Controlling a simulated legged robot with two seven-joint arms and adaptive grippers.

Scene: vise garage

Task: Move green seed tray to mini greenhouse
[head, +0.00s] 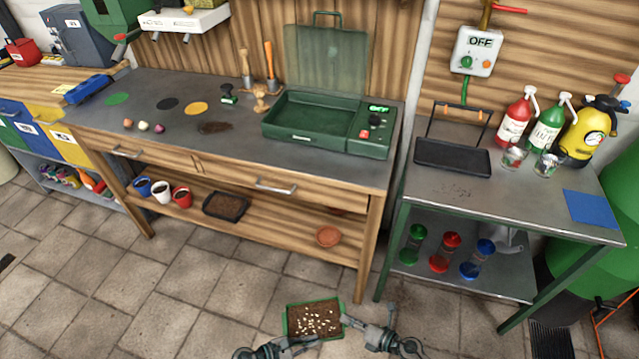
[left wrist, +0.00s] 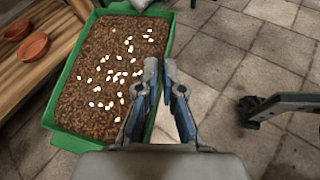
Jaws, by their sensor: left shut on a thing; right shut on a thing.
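The green seed tray (head: 289,321) is filled with brown soil and scattered pale seeds. It hangs above the floor in front of the workbench, roughly level. My left gripper (head: 312,340) is shut on its near rim, and my right gripper (head: 347,320) is shut on its right end. In the left wrist view the tray (left wrist: 75,131) fills the left side, with the left gripper's fingers (left wrist: 161,64) at its rim. The mini greenhouse (head: 300,137) is a green box on the workbench with its clear lid (head: 325,60) standing open; its inside looks empty.
The wooden workbench (head: 230,165) has a front edge and a lower shelf with cups, a black tray (head: 226,206) and a terracotta dish (head: 328,236). A metal side table (head: 500,205) with bottles stands right. Tiled floor ahead is clear.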

